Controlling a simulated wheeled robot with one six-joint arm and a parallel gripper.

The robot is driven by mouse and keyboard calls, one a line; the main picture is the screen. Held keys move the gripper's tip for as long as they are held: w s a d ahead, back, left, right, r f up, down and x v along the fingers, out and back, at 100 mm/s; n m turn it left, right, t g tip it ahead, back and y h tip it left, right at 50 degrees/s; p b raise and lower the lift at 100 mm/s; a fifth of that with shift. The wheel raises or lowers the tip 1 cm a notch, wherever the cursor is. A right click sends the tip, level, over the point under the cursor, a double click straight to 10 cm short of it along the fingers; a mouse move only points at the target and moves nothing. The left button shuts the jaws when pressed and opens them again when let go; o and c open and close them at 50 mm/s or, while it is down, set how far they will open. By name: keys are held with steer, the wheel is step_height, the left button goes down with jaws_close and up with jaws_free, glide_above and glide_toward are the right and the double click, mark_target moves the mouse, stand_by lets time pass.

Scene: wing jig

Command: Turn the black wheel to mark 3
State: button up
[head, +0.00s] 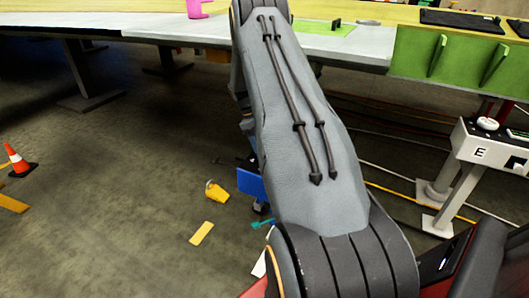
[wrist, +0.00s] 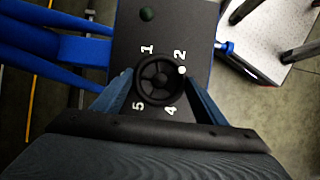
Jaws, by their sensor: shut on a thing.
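In the wrist view the black wheel (wrist: 146,88), a small spoked handwheel, sits on a dark panel (wrist: 185,30). White marks 1, 2, 4 and 5 show around it. Mark 3 is not visible; my right finger covers the panel between 2 and 4. A white dot (wrist: 182,70) is at the wheel's right edge, just below mark 2. My gripper (wrist: 160,84) is shut on the wheel, with a blue-grey finger on either side. In the head view my arm hides the gripper and the wheel.
Blue tubes (wrist: 55,48) lie left, a pale plate (wrist: 275,45) right. The head view shows a long bench (head: 180,29), a post marked E (head: 478,155), an orange cone (head: 18,162) and a yellow cup (head: 216,191) on the floor.

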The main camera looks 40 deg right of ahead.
steer(key=m, duration=0.1)
steer(key=m+y+b, duration=0.1)
steer(key=m, duration=0.1)
steer(key=m+b, duration=0.1)
steer(key=shift+d+m+y, duration=0.25)
steer(key=shift+m+y, duration=0.15)
steer(key=shift+m+g, duration=0.3)
steer(key=o, duration=1.1)
steer(key=shift+c, duration=0.2)
steer(key=shift+w+r, duration=0.25)
steer(key=shift+r, duration=0.3)
steer(key=w+b, duration=0.5)
steer(key=w, duration=0.7)
steer(key=shift+d, duration=0.4)
